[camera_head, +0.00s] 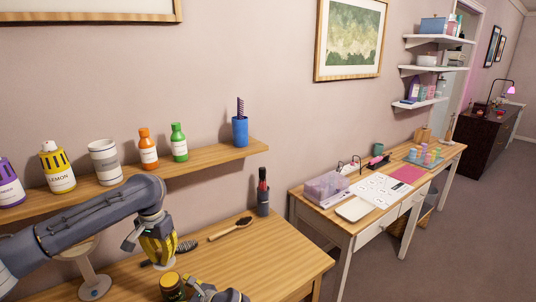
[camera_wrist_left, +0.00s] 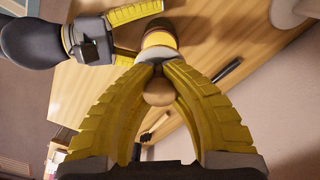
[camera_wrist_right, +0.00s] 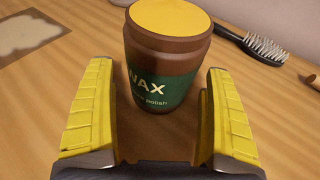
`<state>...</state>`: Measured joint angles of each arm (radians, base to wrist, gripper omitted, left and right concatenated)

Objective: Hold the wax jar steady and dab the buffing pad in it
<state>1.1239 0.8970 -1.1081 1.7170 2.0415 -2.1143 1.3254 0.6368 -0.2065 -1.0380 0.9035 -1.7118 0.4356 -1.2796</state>
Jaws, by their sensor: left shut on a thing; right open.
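The wax jar (camera_wrist_right: 165,65) is brown with a green label and yellow top. It stands upright on the wooden table, just ahead of and between the tips of my right gripper (camera_wrist_right: 160,105), which is open. The jar (camera_head: 172,287) shows at the bottom of the head view, beside my right gripper (camera_head: 194,288). My left gripper (camera_head: 158,245) is shut on the buffing pad, whose pale rounded part (camera_wrist_left: 158,92) shows between the fingers in the left wrist view. The pad is up and behind the jar; its underside is mostly hidden.
A dark holder (camera_head: 263,200) stands at the back. A pale stand (camera_head: 92,280) is at the left. A shelf (camera_head: 215,158) with several bottles runs above.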

